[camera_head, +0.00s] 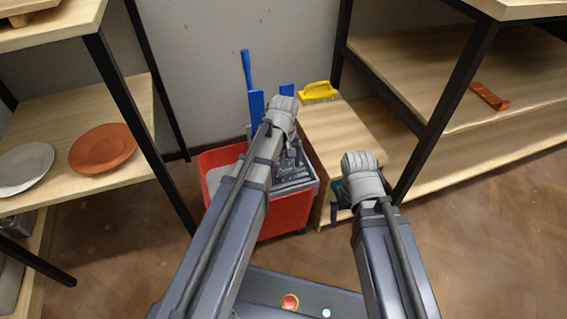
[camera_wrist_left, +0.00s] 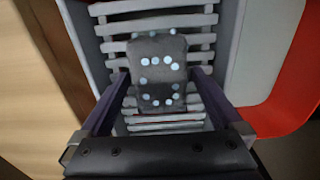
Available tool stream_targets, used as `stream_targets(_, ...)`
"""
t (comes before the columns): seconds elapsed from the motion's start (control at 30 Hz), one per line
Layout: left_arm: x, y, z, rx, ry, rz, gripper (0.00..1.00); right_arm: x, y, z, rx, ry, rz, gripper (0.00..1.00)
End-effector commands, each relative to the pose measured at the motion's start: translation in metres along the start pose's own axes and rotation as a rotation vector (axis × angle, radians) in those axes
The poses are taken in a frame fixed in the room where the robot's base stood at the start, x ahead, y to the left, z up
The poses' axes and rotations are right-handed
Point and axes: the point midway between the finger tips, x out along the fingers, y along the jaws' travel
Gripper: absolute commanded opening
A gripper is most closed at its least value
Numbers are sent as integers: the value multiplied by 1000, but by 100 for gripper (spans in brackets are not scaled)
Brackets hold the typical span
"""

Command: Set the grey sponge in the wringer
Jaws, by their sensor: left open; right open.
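The grey sponge (camera_wrist_left: 158,58), a dark block with pale dots, shows in the left wrist view over the slats of the grey wringer (camera_wrist_left: 168,20). My left gripper (camera_wrist_left: 160,78) is open, with one finger on each side of the sponge and gaps visible. I cannot tell whether the sponge rests fully on the slats. In the head view the wringer (camera_head: 300,186) sits in the red bucket (camera_head: 216,160), and my left arm hides much of it and the sponge. My right gripper (camera_head: 341,208) is open and empty beside the low wooden bench, partly hidden by its own wrist.
A yellow-handled brush (camera_head: 318,91) lies on the low wooden bench (camera_head: 335,125) right of the bucket. Blue handles (camera_head: 247,70) stand behind the wringer. Shelves flank both sides, with plates (camera_head: 102,149) left and an orange block (camera_head: 489,96) right. Floor at lower right is clear.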

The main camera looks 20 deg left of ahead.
Motion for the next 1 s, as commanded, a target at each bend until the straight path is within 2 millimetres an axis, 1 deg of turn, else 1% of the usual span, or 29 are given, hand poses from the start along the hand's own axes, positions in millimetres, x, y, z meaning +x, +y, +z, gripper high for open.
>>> stream_targets(0.27, -3, 0, 0, 0, 0, 0, 100, -3, 0, 0, 0, 0, 0, 100)
stream_targets(0.47, -17, 0, 0, 0, 0, 0, 100, -16, 2, 1, 0, -1, 0, 100)
stream_targets(0.67, -42, 0, 0, 0, 0, 0, 100, -42, 4, 3, -1, -2, 0, 100)
stream_targets(1.0, -94, 0, 0, 0, 0, 0, 100, -93, 9, 5, -11, -3, 0, 100)
